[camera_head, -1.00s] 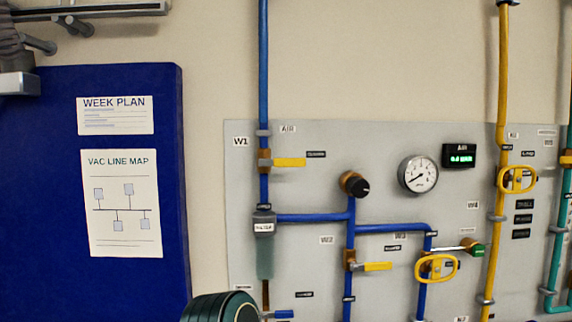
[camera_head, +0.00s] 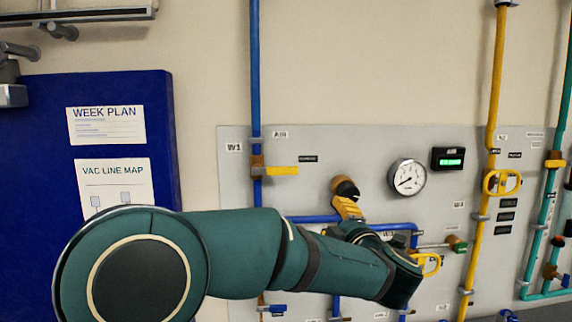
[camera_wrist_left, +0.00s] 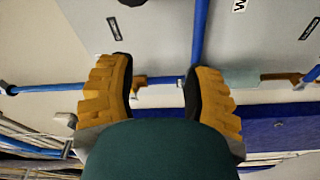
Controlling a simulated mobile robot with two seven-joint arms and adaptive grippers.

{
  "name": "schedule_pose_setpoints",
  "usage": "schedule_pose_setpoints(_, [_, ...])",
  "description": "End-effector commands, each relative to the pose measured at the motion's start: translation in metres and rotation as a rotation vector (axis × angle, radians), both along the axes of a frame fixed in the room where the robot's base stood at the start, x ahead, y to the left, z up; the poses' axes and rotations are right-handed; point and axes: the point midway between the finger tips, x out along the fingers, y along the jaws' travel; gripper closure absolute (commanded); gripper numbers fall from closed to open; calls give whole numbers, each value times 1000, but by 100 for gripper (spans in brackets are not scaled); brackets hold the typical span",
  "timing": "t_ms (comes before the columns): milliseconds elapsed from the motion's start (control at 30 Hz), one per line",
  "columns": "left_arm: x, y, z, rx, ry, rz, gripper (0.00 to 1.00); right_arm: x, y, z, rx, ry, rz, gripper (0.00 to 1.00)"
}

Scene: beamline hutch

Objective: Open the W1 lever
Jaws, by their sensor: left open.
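The W1 lever (camera_head: 282,171) is a yellow handle on a brass valve of the left blue vertical pipe. It points right, crosswise to the pipe. My left gripper (camera_head: 347,208) is in front of the panel, right of and below the lever and apart from it in the picture. One yellow finger shows there; my forearm hides the rest. In the left wrist view my left gripper (camera_wrist_left: 160,88) is open, its two fingers wide apart. A brass-coloured fitting on the blue pipe shows between them, partly hidden by the left finger. My right gripper is not in view.
A black knob (camera_head: 345,188), a round gauge (camera_head: 407,177) and a green-lit display (camera_head: 448,159) are on the grey panel (camera_head: 330,140). Yellow (camera_head: 497,80) and teal pipes stand at the right. My arm covers the lower blue pipes. A blue board (camera_head: 160,120) is at the left.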

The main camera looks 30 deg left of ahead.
Motion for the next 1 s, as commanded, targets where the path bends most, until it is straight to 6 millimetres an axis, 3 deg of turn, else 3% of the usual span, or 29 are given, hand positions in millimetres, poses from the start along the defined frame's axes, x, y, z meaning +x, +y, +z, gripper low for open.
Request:
schedule_pose_setpoints(33, [-14, 4, 36, -61, -62, 58, 50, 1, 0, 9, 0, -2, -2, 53])
schedule_pose_setpoints(100, [-31, 11, 63, -133, -116, 128, 50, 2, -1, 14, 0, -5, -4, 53])
schedule_pose_setpoints(200, [-46, 17, 82, -197, -158, 188, 50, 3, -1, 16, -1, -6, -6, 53])
schedule_pose_setpoints(433, [-41, 33, 86, -218, -167, 214, 50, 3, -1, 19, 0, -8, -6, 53])
schedule_pose_setpoints(1000, [20, 116, 86, -214, -166, 210, 50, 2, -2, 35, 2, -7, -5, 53])
